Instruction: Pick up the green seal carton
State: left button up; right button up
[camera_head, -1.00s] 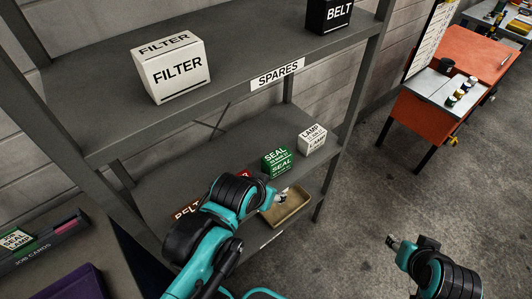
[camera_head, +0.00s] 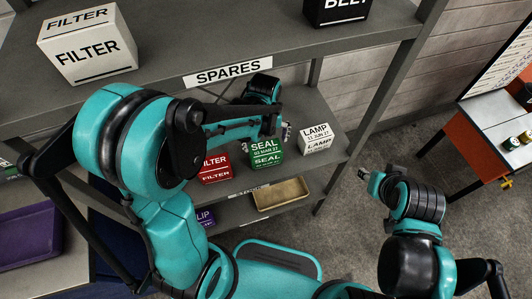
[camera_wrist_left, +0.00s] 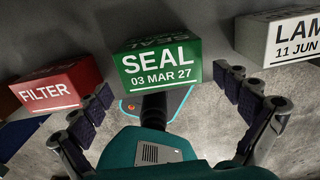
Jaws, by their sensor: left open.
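The green seal carton (camera_head: 267,158) sits on the lower shelf, between a red filter carton and a white lamp carton. In the left wrist view the seal carton (camera_wrist_left: 160,62) reads "SEAL 03 MAR 27". My left gripper (camera_head: 277,131) is open, close above and behind the carton in the head view. In the wrist view its spread fingers (camera_wrist_left: 163,82) frame the carton on both sides, with nothing gripped. I cannot tell whether a finger touches it. My right gripper (camera_head: 373,182) is off the shelf to the right, too small to read.
The red filter carton (camera_head: 214,168) and lamp carton (camera_head: 316,139) flank the seal carton closely. A tan tray (camera_head: 281,194) lies in front, and a purple clip carton (camera_head: 203,217) is lower left.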

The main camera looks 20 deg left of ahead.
aim_at(265, 149)
pick_arm(q)
jog(key=shift+f, duration=0.45)
notch_tip(265, 149, down, 2)
jog(key=shift+s+a+m+b, duration=0.15)
jog(key=shift+m+b, duration=0.15)
jog(key=shift+b, duration=0.25)
jog(key=shift+f, duration=0.3)
jog(key=f, duration=0.1)
jog(key=f+b, duration=0.1)
jog(key=f, duration=0.1)
jog(key=f+b, duration=0.1)
jog(key=shift+w+f, duration=0.25)
jog(key=shift+f, duration=0.05)
jog(key=shift+r, duration=0.1)
jog(key=shift+c, duration=0.6)
jog(key=c, duration=0.8)
